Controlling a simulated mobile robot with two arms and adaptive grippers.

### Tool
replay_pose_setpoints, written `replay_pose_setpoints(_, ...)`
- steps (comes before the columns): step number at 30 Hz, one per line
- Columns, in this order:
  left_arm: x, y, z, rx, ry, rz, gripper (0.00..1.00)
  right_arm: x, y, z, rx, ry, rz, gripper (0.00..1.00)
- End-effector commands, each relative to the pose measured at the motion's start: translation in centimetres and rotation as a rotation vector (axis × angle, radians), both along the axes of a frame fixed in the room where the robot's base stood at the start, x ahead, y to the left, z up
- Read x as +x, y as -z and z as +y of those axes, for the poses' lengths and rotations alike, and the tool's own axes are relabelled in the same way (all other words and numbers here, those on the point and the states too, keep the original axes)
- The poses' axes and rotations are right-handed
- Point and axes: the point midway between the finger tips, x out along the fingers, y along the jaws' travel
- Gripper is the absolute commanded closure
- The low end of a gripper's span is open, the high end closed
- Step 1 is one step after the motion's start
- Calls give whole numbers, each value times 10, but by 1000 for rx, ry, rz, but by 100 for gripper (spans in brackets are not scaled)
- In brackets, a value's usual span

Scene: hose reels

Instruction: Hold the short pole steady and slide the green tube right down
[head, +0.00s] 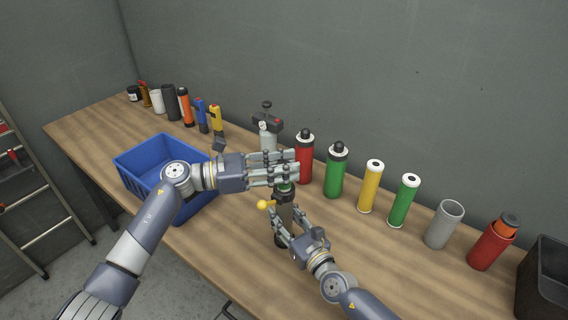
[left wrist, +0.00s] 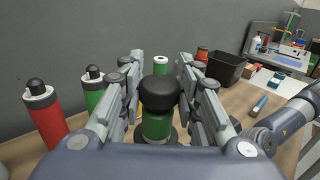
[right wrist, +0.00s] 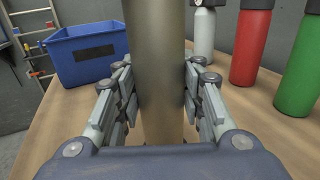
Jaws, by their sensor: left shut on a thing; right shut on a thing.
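The short pole (head: 285,215) stands upright as a grey-brown cylinder at the middle of the bench, with a dark collar above. It fills the middle of the right wrist view (right wrist: 155,70). My right gripper (head: 285,222) is shut on it, a finger on each side. The green tube (left wrist: 157,126) stands between my left gripper's fingers (left wrist: 160,100) under a round black knob (left wrist: 160,90), above a dark disc. In the head view only a sliver of green (head: 285,186) shows below my left gripper (head: 290,172), which is shut on it directly above the right one.
A blue crate (head: 130,172) stands left of the pole. A small yellow ball (head: 264,204) sticks out beside the collar. Behind stand a red bottle (head: 304,165), a green bottle (head: 335,175) and several tubes. A black bin (head: 545,280) is at far right.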

Motion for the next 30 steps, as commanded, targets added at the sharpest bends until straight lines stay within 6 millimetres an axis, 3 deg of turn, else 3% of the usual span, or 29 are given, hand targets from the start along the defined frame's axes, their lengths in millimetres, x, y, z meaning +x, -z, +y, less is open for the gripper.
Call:
replay_pose_setpoints(3,1,24,0,3,-4,7,100,0,0,0,0,-1,0,100)
replay_pose_setpoints(6,1,35,1,1,-5,3,100,0,0,0,0,-1,0,100)
replay_pose_setpoints(15,1,41,1,7,-6,2,100,-1,0,1,1,-1,0,100)
replay_pose_setpoints(16,1,41,1,7,-6,2,67,-1,0,1,1,-1,0,100)
replay_pose_setpoints(19,1,41,1,6,-5,2,48,-1,0,1,1,-1,0,100)
replay_pose_setpoints(30,0,35,0,3,-3,-1,48,0,0,0,1,-1,0,100)
